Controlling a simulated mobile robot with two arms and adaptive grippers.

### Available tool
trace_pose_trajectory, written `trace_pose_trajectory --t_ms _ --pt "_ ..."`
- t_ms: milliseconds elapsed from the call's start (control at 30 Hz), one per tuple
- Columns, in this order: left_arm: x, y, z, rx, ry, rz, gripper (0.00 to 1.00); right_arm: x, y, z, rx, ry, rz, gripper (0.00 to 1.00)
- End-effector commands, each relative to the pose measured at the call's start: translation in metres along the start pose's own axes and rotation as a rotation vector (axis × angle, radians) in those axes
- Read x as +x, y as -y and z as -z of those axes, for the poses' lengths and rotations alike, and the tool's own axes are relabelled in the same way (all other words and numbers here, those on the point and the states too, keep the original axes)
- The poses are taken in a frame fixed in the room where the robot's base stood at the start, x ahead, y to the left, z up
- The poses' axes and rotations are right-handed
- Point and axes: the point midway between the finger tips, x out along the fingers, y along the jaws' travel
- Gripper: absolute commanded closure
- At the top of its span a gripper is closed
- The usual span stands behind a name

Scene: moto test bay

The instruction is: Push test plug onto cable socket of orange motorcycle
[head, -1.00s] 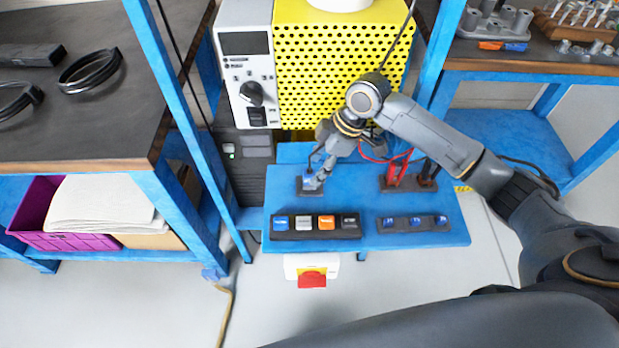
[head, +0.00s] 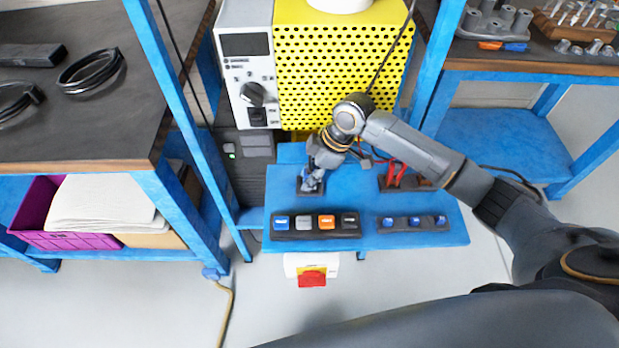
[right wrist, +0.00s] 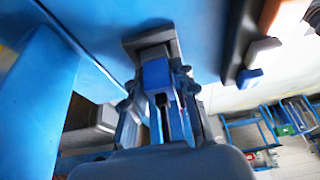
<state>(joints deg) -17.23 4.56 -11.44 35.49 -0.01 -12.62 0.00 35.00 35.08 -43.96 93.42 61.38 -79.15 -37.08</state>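The test plug (right wrist: 157,75) looks like the blue-topped piece standing in a dark holder on the blue shelf (head: 350,205); the holder also shows in the head view (head: 302,186). My right gripper (head: 312,184) is down at this holder and hides most of the plug. In the right wrist view my right gripper (right wrist: 160,95) has one finger on each side of the plug, apart from each other. Whether they touch it I cannot tell. The orange motorcycle and its cable socket are not in view. My left gripper is not in view.
Red clamps (head: 396,176) stand right of my gripper. Two button strips (head: 316,232) (head: 412,229) lie along the shelf's front. A yellow perforated cabinet (head: 340,60) rises behind. A blue post (head: 180,110) stands left. A red switch (head: 312,279) hangs below the shelf.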

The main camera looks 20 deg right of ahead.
Motion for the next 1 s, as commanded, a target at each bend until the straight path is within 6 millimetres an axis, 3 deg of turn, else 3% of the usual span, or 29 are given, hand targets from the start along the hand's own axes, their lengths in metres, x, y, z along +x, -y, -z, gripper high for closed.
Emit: trace_pose_trajectory --t_ms 367,600,867,1000 --pt "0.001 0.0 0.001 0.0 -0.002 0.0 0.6 -0.004 -0.001 0.002 -0.001 -0.001 -0.001 1.0" --pt "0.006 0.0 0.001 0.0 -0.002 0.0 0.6 -0.031 -0.001 0.013 -0.003 -0.002 -0.004 1.0" --pt "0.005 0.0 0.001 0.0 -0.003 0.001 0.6 -0.095 0.043 0.011 -0.005 0.001 -0.005 1.0" --pt "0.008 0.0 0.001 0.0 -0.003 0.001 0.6 -0.113 0.073 0.0 -0.002 0.003 -0.001 1.0"
